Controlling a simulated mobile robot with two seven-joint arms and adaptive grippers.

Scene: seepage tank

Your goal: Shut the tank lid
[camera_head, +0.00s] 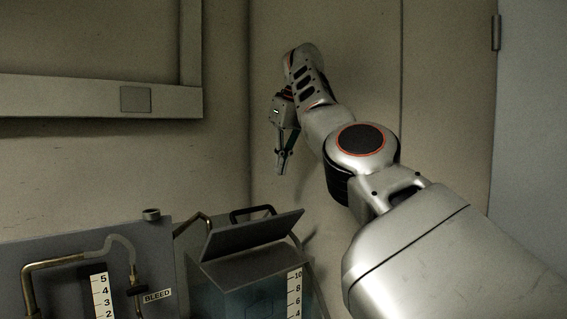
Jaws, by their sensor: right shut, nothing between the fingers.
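The tank (235,300) stands at the bottom centre, a dark blue-grey box with a numbered scale (294,292) on its front right. Its grey lid (252,235) is tilted up, open, with a dark handle (252,211) showing behind its upper edge. A dark gap shows between the lid and the tank's top. My right gripper (281,168) hangs above and a little right of the lid, pointing down, apart from it. It is shut and empty. My left gripper is not in view.
Plain walls rise behind. A beige beam (60,97) crosses the upper left. Free air lies between gripper and lid.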

